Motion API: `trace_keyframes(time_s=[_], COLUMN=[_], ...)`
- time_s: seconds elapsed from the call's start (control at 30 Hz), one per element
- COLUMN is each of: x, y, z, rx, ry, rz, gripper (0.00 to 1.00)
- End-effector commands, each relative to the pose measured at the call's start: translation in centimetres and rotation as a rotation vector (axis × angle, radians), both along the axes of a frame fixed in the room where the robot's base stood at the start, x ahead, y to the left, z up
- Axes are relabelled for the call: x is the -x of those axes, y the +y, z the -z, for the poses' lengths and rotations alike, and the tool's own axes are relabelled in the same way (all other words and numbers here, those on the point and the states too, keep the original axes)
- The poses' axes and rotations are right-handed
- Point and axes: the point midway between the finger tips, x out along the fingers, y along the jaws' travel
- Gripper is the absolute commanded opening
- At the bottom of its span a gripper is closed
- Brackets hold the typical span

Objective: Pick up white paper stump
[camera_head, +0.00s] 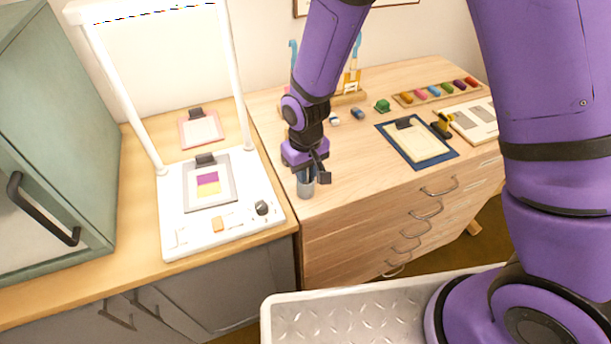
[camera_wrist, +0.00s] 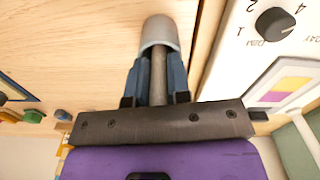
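A slim rod, greyish in the shade, which looks like the paper stump (camera_wrist: 158,75), stands out of a grey cup (camera_head: 305,189) near the front left corner of the wooden drawer cabinet. The cup also shows in the wrist view (camera_wrist: 160,33). My gripper (camera_head: 308,173) points down just above the cup. In the wrist view, its two blue fingers (camera_wrist: 158,85) lie close along both sides of the rod and appear shut on it. The rod's lower end is hidden inside the cup. In the head view my gripper hides the rod.
A white light box (camera_head: 240,225) with a knob (camera_head: 262,207) stands left of the cup. The cabinet's front edge is close to the cup.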

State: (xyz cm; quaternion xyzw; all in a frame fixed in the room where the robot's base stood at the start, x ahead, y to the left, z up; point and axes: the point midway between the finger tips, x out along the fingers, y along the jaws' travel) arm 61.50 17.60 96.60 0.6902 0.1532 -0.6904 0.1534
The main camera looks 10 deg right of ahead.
Motion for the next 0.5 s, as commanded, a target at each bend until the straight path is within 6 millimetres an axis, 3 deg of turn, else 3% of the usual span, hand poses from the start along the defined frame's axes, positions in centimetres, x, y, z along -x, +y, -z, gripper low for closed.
trace_keyframes(time_s=[0.27,0.5], x=[0.0,-0.1], y=[0.0,0.0], z=[-0.2,-2.8], rx=[0.0,-0.003], ry=[-0.001,-0.004], rz=[0.0,0.001], gripper=[0.0,0.0])
